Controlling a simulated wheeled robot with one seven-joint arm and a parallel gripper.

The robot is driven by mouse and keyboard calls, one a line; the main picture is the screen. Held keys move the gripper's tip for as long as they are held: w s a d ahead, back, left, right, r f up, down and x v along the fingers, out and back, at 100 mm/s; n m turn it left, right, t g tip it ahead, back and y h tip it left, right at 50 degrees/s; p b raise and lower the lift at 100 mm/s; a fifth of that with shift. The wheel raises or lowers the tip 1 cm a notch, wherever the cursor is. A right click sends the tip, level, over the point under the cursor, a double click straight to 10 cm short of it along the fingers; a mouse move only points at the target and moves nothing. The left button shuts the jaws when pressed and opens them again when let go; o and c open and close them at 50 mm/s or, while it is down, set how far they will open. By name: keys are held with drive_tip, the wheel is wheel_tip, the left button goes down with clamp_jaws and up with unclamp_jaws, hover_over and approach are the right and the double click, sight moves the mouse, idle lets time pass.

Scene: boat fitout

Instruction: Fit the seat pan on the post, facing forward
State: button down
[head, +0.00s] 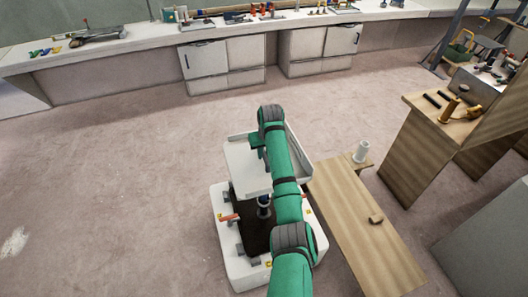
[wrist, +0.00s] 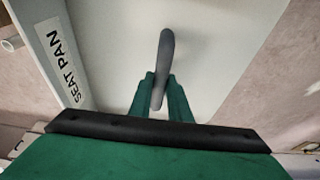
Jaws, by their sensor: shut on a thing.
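The white seat pan (head: 245,178) hangs below the end of my green arm in the head view, with a raised wall along its right side. In the wrist view the seat pan (wrist: 110,40) fills the middle, and its left wall carries the label SEAT PAN. My gripper (wrist: 160,92) is shut on a dark grip bar of the seat pan. My arm hides part of the pan.
A wooden stand (head: 425,145) with tools is farther right. A long white counter (head: 130,50) with cabinets runs along the back. The floor at left is clear.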

drive_tip(key=shift+f, duration=1.05)
drive_tip(key=c, duration=1.6)
unclamp_jaws()
drive_tip(key=shift+c, duration=0.2)
drive_tip(key=shift+o, duration=0.4)
drive_tip(key=shift+f, duration=0.15)
drive_tip(key=v, duration=1.1)
